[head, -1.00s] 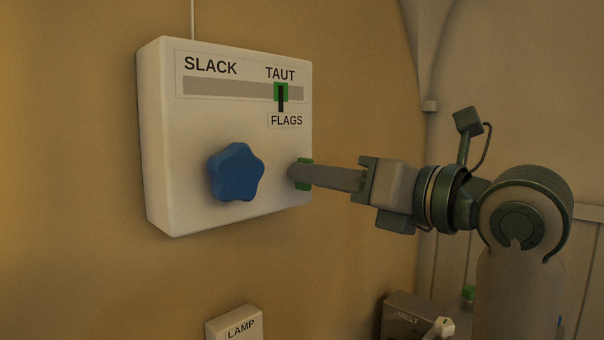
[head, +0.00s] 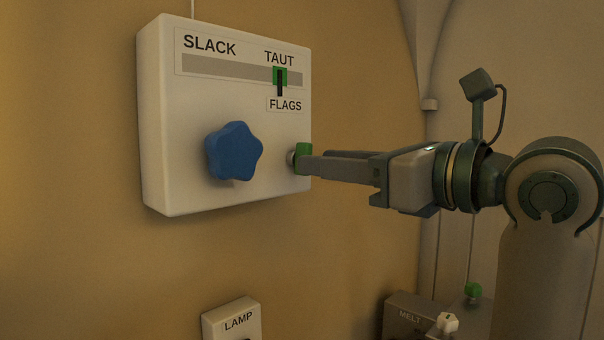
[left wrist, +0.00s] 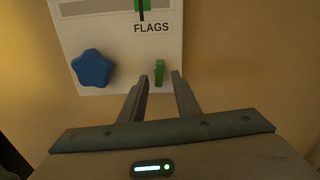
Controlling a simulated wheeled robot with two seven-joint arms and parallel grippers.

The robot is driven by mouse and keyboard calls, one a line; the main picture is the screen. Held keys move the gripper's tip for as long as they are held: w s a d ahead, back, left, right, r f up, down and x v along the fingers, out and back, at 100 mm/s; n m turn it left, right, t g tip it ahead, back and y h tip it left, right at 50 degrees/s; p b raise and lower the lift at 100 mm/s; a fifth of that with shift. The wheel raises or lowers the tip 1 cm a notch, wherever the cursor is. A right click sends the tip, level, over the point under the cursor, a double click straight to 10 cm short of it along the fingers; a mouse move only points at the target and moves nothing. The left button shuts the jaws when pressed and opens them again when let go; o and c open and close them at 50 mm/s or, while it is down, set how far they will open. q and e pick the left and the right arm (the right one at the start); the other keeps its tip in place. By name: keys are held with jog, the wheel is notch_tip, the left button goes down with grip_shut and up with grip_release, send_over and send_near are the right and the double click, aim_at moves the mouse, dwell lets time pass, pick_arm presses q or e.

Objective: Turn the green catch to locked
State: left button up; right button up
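The green catch (head: 304,157) is a small upright tab on a round metal mount, low at the right edge of a white wall box (head: 170,120). It also shows in the left wrist view (left wrist: 159,72). My left gripper (head: 312,164) reaches it from the right. In the left wrist view my left gripper (left wrist: 160,76) is open, with one fingertip on each side of the catch and a gap to each. No locked mark shows near the catch. My right gripper is not in view.
A blue star-shaped knob (head: 234,152) sits left of the catch. Above is a slider scale (head: 225,67) with its green marker (head: 280,76) under TAUT. Below are a LAMP box (head: 232,318) and a dark MELT box (head: 405,312).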

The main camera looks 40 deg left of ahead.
pick_arm(q)
jog(key=shift+a+r, duration=0.1)
jog(key=shift+a, duration=0.05)
jog(key=shift+a, duration=0.1)
jog(key=shift+a, duration=1.1)
grip_shut()
